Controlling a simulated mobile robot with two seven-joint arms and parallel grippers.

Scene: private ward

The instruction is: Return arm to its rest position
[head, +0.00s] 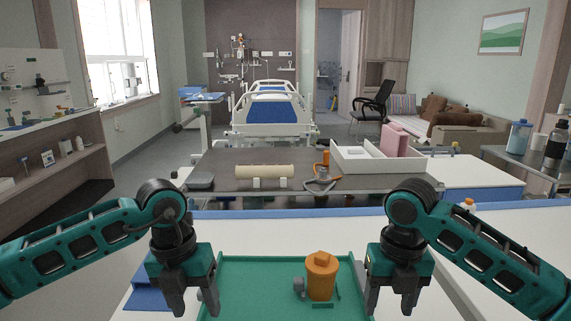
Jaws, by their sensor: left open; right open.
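My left gripper (186,294) points down over the left side of a green tray (258,268). It is open and empty. My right gripper (389,294) points down over the tray's right edge, open and empty. Both arms come in from the sides, bent at the wrist.
The tray rests on a white table (465,240). Behind is a dark table (225,163) with a cream roll (265,171), a stethoscope-like item (322,181) and a white box (368,159). A hospital bed (272,108) stands farther back. Space above the white table between my arms is clear.

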